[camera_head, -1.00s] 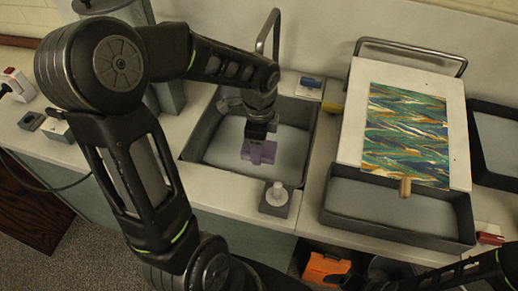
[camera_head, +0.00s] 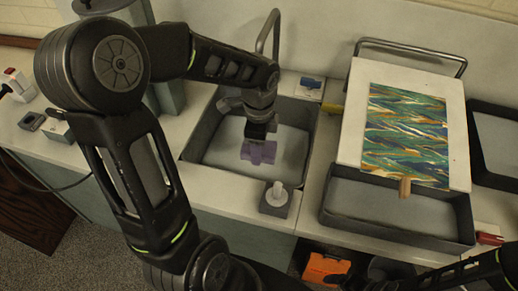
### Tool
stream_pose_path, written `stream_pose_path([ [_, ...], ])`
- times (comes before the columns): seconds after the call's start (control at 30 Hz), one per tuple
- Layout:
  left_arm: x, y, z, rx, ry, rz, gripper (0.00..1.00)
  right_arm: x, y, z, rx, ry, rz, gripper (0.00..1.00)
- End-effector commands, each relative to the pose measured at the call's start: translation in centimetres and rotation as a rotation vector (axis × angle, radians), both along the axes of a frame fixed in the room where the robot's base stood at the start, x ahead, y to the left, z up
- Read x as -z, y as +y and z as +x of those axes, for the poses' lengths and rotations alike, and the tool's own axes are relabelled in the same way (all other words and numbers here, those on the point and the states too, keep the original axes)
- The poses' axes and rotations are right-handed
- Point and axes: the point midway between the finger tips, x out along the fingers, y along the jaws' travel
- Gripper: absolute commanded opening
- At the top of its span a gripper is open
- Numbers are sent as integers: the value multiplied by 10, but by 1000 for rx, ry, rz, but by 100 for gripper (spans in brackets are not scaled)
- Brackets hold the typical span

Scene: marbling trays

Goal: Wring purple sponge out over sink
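The purple sponge (camera_head: 259,153) is inside the outline of the grey sink (camera_head: 203,125), above its pale floor. My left gripper (camera_head: 257,139) points down at the sponge from above, and its fingertips meet the sponge. The sponge looks pinched between the fingers, with parts sticking out on both sides. The exact height of the sponge above the sink floor is hard to tell. My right arm enters at the bottom right; its gripper is not clearly visible.
A curved tap (camera_head: 272,30) stands behind the sink. A white knob on a grey block (camera_head: 275,202) sits at the sink's front edge. A marbled sheet (camera_head: 405,135) lies on a white board over a grey tray (camera_head: 395,236) to the right. An orange box (camera_head: 324,269) is below the counter.

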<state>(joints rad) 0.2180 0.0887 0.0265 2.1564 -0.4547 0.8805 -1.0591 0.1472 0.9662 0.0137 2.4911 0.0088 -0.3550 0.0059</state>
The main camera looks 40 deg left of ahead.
Motion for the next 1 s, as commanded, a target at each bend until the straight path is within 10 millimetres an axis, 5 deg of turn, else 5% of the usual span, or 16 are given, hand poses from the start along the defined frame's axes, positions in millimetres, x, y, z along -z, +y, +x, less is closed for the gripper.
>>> stream_pose_path([
  [0.43, -47, 0, 0, 0, -1, 0, 38, -39, 0, 0, 0, 0, 0, 87],
  [1.0, -39, 0, 1, 0, -1, 0, 38, -30, 0, 0, 1, -1, 0, 87],
])
